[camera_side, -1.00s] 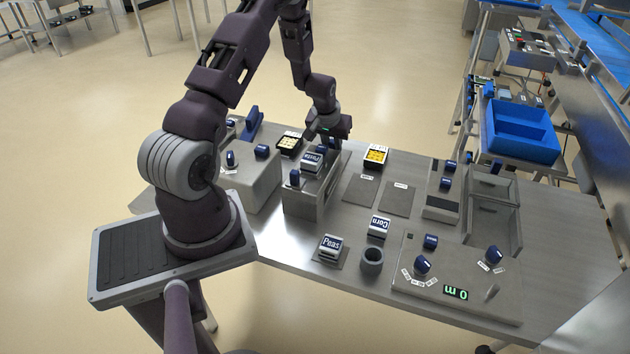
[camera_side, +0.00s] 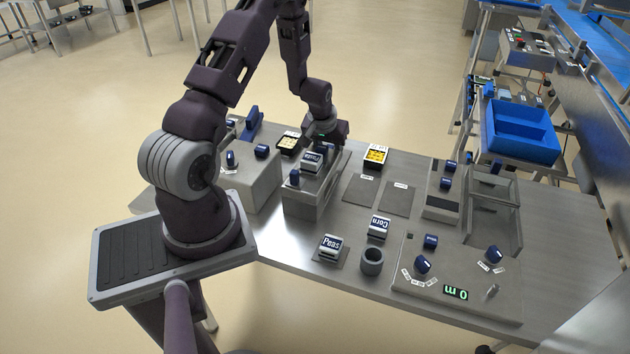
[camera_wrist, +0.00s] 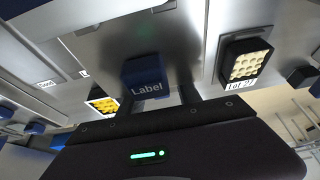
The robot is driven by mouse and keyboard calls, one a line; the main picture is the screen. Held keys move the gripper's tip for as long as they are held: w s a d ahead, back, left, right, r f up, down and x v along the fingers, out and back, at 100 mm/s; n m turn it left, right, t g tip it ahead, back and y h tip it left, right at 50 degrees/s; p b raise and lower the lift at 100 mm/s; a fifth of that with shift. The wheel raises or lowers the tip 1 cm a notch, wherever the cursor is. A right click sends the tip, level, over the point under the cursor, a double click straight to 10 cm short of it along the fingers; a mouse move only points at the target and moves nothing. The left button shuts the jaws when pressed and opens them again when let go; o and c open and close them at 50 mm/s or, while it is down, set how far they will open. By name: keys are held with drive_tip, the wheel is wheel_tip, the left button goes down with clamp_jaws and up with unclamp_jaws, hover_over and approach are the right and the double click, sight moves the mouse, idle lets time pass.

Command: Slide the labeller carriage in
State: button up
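The labeller (camera_side: 303,204) is a grey box-shaped station near the middle of the bench, with a blue knob on its front left. A white-and-blue Pasta block (camera_side: 313,159) sits on top of it. My gripper (camera_side: 324,142) is low over the labeller's far end, behind that block. In the wrist view a blue handle marked Label (camera_wrist: 147,79) stands just ahead of my gripper (camera_wrist: 157,95), between the two dark fingers. The fingers look apart, with a gap beside the handle. In the side view my gripper hides this handle, and the carriage's travel cannot be made out.
A tray with pale contents (camera_side: 288,143) stands left of my gripper, and a yellow-filled tray (camera_side: 376,157) right. A grey station (camera_side: 252,182) with blue knobs is close on the left. Peas (camera_side: 330,247) and Corn (camera_side: 379,227) blocks and a grey cup (camera_side: 372,261) stand in front.

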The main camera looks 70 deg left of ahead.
wheel_tip(320, 180, up, 7)
drive_tip(key=shift+r, duration=0.1)
idle(0.4)
drive_tip(key=s+d+r+m+t+h, duration=0.1)
drive_tip(key=s+d+r+m, duration=0.15)
drive_tip(key=d+r, duration=1.3)
drive_tip(key=s+d+r+m+h, duration=0.1)
drive_tip(key=s+d+r+m, duration=0.2)
drive_tip(key=s+d, duration=0.4)
drive_tip(key=s+d+r+m+t+h, duration=0.1)
drive_tip(key=s+d+r+m, duration=0.2)
drive_tip(key=s+d, duration=0.5)
drive_tip(key=s+r, duration=0.1)
drive_tip(key=s, duration=0.2)
drive_tip(key=shift+s+r, duration=0.2)
drive_tip(key=shift+s, duration=0.2)
